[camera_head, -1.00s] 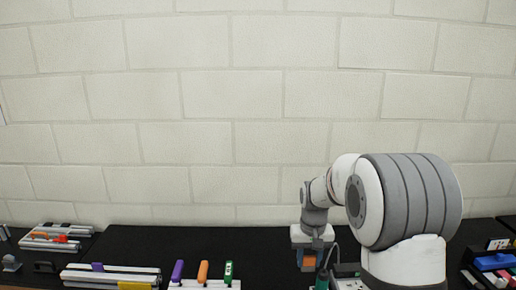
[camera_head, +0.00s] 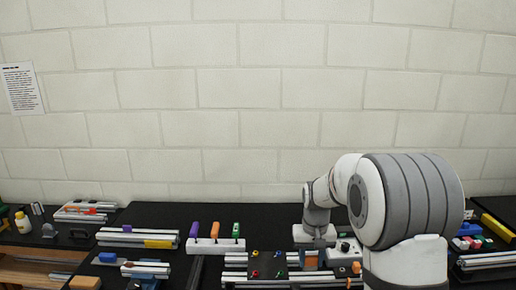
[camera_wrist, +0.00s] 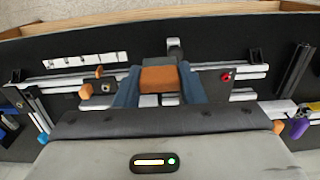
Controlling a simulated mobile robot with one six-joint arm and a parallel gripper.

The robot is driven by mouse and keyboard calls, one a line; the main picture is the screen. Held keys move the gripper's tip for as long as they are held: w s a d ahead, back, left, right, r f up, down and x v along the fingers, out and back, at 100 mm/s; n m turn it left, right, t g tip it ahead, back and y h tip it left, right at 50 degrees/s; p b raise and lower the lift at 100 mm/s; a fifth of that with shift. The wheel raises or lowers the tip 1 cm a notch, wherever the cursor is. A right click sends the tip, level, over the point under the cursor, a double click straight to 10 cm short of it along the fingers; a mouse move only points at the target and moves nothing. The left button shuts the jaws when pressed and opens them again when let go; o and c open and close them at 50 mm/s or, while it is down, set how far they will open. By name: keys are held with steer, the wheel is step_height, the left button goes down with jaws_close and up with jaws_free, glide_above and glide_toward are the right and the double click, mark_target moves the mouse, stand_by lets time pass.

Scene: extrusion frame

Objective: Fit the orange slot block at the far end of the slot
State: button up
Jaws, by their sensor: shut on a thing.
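My gripper (camera_wrist: 158,88) is shut on the orange slot block (camera_wrist: 159,78), which sits between its two blue-grey fingers in the wrist view. In the head view my gripper (camera_head: 311,262) is low over the table, at the extrusion frame. The silver slotted rails (camera_wrist: 60,79) of the frame run left and right behind the fingers in the wrist view. They also show in the head view (camera_head: 245,279). Whether the block touches a rail or sits in a slot, I cannot tell. The block's underside is hidden.
A dark plate (camera_head: 267,265) with coloured knobs lies on the rails left of my gripper. Purple, orange and green handles stand in a white rack (camera_head: 215,245). Other rails (camera_head: 137,238) lie further left. A grey box with knobs (camera_head: 346,248) stands close on the right.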

steer(key=shift+s+r, duration=0.2)
steer(key=shift+w+f, duration=0.3)
steer(key=shift+w, duration=0.2)
steer(key=s+f+b, duration=0.2)
steer(key=f+b, duration=0.3)
steer(key=f, duration=0.8)
steer(key=s+f+b, duration=0.2)
steer(key=f+b, duration=0.3)
steer(key=f, duration=0.9)
steer(key=shift+s, duration=0.3)
